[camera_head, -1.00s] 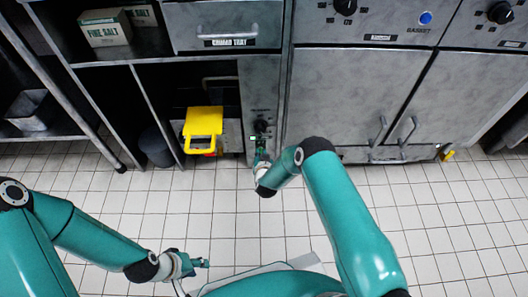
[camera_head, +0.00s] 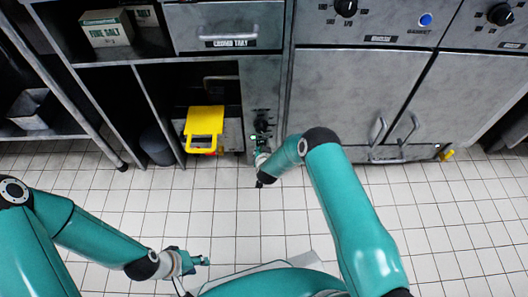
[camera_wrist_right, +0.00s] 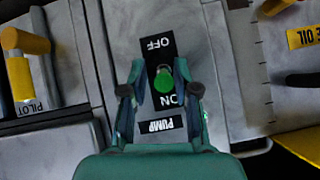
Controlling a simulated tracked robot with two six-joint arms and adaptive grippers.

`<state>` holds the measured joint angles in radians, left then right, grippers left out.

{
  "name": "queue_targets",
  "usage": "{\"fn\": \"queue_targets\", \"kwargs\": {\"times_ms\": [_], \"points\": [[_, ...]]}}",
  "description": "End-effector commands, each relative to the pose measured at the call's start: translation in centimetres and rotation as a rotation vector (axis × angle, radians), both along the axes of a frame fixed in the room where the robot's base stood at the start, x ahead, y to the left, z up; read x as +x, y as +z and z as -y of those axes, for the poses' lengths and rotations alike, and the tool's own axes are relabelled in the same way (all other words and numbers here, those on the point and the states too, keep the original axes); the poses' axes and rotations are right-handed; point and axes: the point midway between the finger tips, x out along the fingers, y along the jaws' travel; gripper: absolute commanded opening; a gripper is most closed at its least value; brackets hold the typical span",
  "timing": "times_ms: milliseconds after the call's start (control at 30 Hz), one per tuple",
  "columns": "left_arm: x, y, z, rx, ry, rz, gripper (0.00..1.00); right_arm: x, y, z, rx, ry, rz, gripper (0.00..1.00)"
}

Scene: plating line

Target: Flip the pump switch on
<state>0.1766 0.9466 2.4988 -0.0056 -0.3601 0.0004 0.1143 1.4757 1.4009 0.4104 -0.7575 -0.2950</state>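The pump switch (camera_wrist_right: 163,85) is a lever with a round green tip on a black plate, with OFF and ON printed upside down. Its tip lies closer to ON than to OFF in the right wrist view. A PUMP label (camera_wrist_right: 160,126) sits below the plate. My right gripper (camera_wrist_right: 161,90) is open, with one finger on each side of the lever and visible gaps to it. In the head view the right gripper (camera_head: 261,143) is at the narrow panel, and the switch is too small to make out. My left gripper (camera_head: 201,261) is low over the floor, its opening unclear.
A yellow container (camera_head: 204,121) stands in the open bay left of the panel. A yellow PILOT handle (camera_wrist_right: 25,77) is at the left of the wrist view. Cabinet doors (camera_head: 355,95) are right of the panel. The tiled floor in front is clear.

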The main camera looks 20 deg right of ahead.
Motion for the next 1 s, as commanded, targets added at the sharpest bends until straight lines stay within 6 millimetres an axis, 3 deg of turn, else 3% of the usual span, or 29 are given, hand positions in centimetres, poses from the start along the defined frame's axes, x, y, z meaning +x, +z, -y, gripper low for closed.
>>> {"fn": "queue_targets", "kwargs": {"times_ms": [533, 1000], "points": [[0.0, 0.1, 0.0, 0.000, 0.000, 0.000, 0.40, -0.7, 0.9, -0.4, 0.000, 0.005, 0.002, 0.40], [0.0, 0.1, 0.0, 0.000, 0.000, 0.000, 0.40, -6.8, 5.5, -1.6, 0.000, 0.006, 0.000, 0.40]]}}
